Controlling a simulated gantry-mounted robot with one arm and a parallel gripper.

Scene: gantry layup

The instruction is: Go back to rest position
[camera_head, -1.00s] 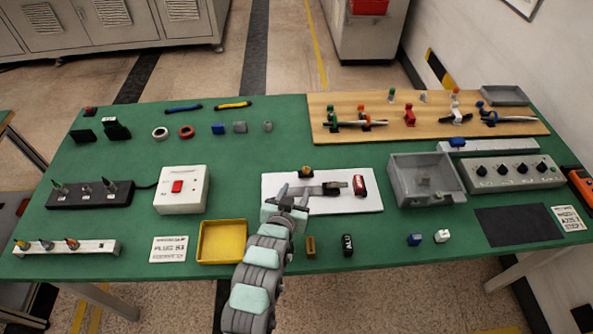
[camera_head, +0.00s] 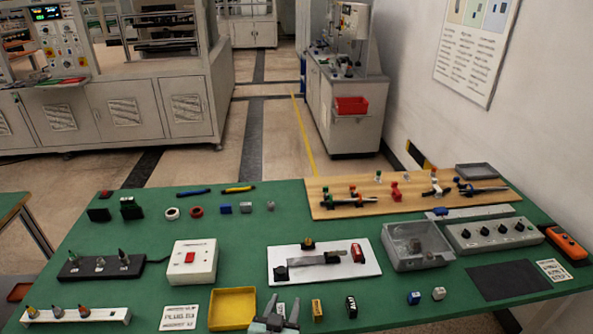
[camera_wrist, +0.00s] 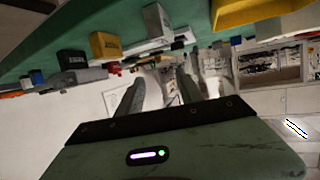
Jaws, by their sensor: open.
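My gripper (camera_head: 275,314) shows at the bottom edge of the head view, at the table's front edge between the yellow tray (camera_head: 232,308) and a small brass block (camera_head: 317,310). Its two fingers are apart with nothing between them. In the wrist view the open fingers (camera_wrist: 165,90) point away from the camera, and the green tabletop (camera_wrist: 120,22) lies across the top of the picture. The rest of my arm is out of the head view.
A white plate (camera_head: 372,268) with a grey bar and small blocks lies behind my gripper. A black block (camera_head: 351,307), a white switch box (camera_head: 193,262), a grey bin (camera_head: 417,262) and a wooden board (camera_head: 330,208) stand on the table.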

